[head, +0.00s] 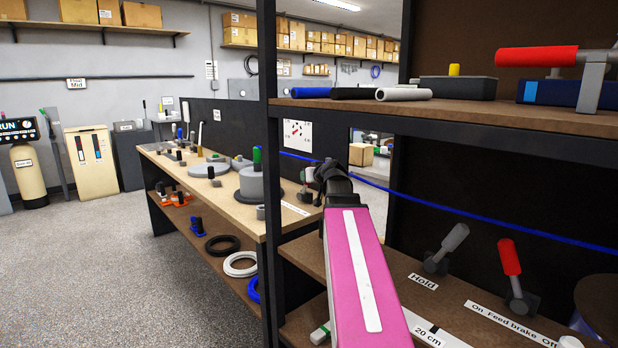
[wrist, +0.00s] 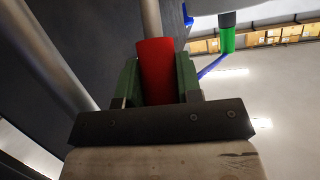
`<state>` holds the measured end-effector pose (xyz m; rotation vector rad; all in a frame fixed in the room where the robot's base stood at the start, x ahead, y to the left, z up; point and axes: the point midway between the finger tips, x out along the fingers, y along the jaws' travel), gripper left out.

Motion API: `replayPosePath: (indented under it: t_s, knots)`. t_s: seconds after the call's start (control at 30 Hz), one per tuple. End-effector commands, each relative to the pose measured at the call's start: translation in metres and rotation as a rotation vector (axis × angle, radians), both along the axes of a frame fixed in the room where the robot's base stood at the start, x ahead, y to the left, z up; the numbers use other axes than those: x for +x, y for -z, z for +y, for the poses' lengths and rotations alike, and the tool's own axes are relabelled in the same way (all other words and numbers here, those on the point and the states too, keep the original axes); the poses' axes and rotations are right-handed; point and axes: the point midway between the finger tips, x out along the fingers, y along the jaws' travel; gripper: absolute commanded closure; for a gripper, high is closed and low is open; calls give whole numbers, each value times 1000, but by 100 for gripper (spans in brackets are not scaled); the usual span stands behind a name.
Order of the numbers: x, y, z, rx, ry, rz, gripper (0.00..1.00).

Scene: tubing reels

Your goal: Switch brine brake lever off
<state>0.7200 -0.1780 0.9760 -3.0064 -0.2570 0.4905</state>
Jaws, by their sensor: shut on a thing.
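In the wrist view my gripper (wrist: 158,62) has its two green fingers shut on a red lever handle (wrist: 157,85). The handle's grey shaft (wrist: 151,18) runs toward the top of that view. In the head view my pink arm reaches over the shelf to my dark wrist (head: 332,182); the fingers and the held handle are hidden there. No label reading brine is legible, so I cannot confirm this lever's name. A grey-and-white lever (head: 308,177) stands just left of the wrist. A separate red lever (head: 509,257) stands by the "On Feed brake Off" label (head: 512,323).
A grey lever (head: 447,247) stands by a "Hold" label (head: 422,281). A dark shelf post (head: 267,130) rises left of my arm. A blue tube (head: 480,228) crosses behind the wrist. A bench (head: 232,204) with reels stands left; the floor (head: 120,270) beyond is clear.

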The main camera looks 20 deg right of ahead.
Motion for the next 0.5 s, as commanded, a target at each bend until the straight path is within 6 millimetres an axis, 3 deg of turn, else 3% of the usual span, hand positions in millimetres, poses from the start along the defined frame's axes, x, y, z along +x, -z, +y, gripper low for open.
replayPosePath:
  t_s: [0.13, 0.17, 0.2, 0.5]
  knots:
    - [-2, 1, 0, 2, 2, 2, 100]
    - [-2, 1, 0, 2, 2, 3, 57]
    - [-2, 1, 0, 2, 2, 3, 44]
    - [-2, 1, 0, 2, 0, 2, 42]
